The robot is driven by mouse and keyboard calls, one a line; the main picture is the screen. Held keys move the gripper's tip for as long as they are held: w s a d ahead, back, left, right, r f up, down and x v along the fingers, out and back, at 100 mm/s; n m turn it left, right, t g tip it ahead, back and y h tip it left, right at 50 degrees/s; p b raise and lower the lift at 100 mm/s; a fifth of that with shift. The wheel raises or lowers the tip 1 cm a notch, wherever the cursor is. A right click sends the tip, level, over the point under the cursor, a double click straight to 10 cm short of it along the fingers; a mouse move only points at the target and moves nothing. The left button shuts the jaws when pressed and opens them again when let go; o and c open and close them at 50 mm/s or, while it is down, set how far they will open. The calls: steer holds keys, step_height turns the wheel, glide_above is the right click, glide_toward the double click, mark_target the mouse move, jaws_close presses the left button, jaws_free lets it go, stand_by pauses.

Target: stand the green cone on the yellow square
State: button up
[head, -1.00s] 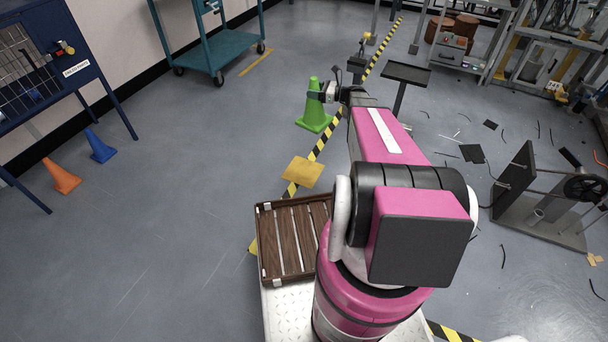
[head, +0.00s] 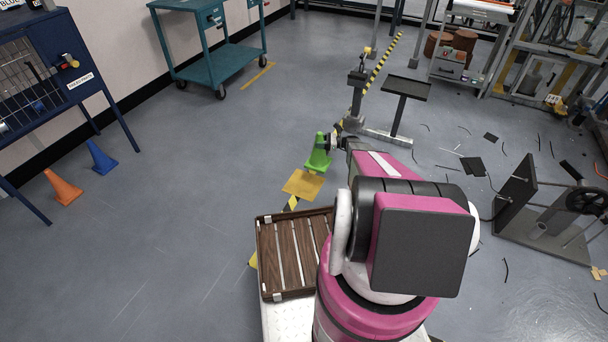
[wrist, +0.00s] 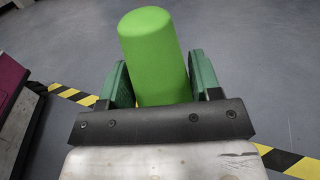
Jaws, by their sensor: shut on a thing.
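The green cone (head: 318,155) is upright in the head view, just beyond the yellow square (head: 303,185) on the floor. Its base looks close to the square's far edge; I cannot tell whether it touches the floor. My gripper (head: 328,142) is at the cone's upper part from the right. In the wrist view the cone (wrist: 154,55) stands between the two green fingers of my gripper (wrist: 160,85), which are shut on it.
A slatted wooden tray (head: 268,255) is on my base, near the square. An orange cone (head: 63,188) and a blue cone (head: 101,158) stand at left by a blue cabinet (head: 50,75). A black-topped stand (head: 406,88) is beyond my arm.

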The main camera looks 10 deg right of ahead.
steer(key=s+a+f, duration=0.5)
steer(key=a+f, duration=0.4)
steer(key=f, duration=0.1)
steer(key=shift+a+f, duration=0.15)
steer(key=shift+a, duration=0.05)
steer(key=shift+f, duration=0.1)
steer(key=o, duration=1.4)
steer(key=shift+c, duration=0.2)
